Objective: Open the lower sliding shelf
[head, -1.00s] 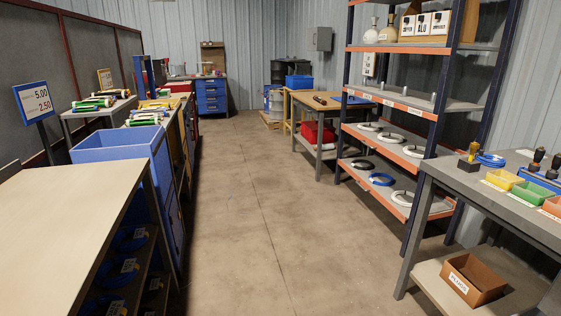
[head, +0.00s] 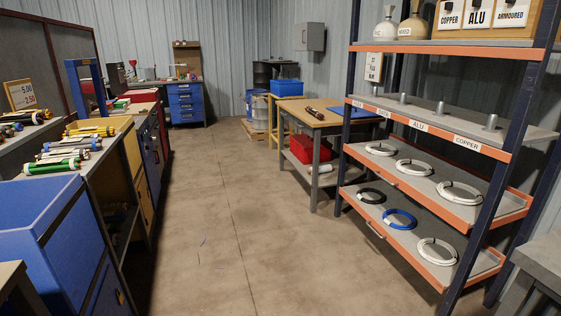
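The shelf rack with dark blue posts and orange edges stands at the right in the head view. Its lower sliding shelf (head: 457,263) is the lowest orange-edged tray in view. A handle (head: 375,231) shows on the front edge near its left end. My gripper is not in view.
The floor aisle (head: 215,230) is clear apart from small scraps. A blue bin (head: 40,235) and benches with cable bundles line the left. A wooden workbench (head: 328,121) stands behind the rack. A grey table corner (head: 545,250) juts in at the lower right.

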